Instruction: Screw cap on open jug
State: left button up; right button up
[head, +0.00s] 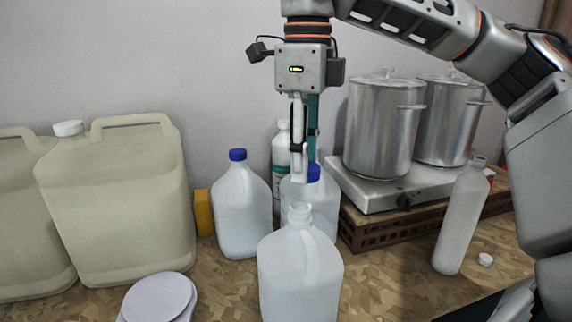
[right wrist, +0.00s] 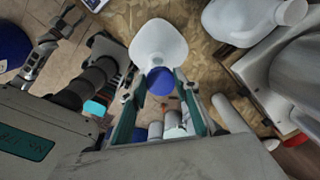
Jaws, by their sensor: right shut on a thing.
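My right gripper (head: 305,172) points down from above and is shut on a blue cap (head: 314,172). In the right wrist view the cap (right wrist: 160,81) sits between the fingertips, with a white jug (right wrist: 158,42) just beyond it. The open jug (head: 300,275), translucent white with a bare neck, stands upright at the front middle of the table. The cap is above and slightly right of this neck in the head view, apart from it. My left gripper (right wrist: 40,60) appears small at the left of the right wrist view; its jaw state is unclear.
A blue-capped jug (head: 241,210) stands behind on the left, another jug (head: 322,208) behind the open one. Large beige canisters (head: 120,205) fill the left. Steel pots (head: 383,130) and a bottle (head: 459,220) stand right. A round grey object (head: 160,298) is at front left.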

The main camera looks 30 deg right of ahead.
jog(key=shift+w+a+r+m, duration=0.15)
jog(key=shift+a+r+m, duration=0.1)
jog(key=shift+a+m, duration=0.25)
jog(key=shift+d+f, duration=0.2)
jog(key=shift+f, duration=2.05)
pick_arm(q)
jog(key=shift+a, duration=0.65)
pick_arm(e)
jog(key=shift+f, duration=0.15)
pick_arm(q)
jog(key=shift+r, duration=0.3)
pick_arm(e)
jog(key=shift+a+f, duration=0.1)
jog(key=shift+f, duration=0.05)
pick_arm(q)
jog(key=shift+w+d, duration=0.1)
jog(key=shift+d, duration=0.1)
jog(key=shift+a, duration=0.25)
pick_arm(e)
jog(key=shift+f, duration=0.2)
jog(key=shift+f, duration=0.3)
pick_arm(q)
jog(key=shift+d, duration=0.25)
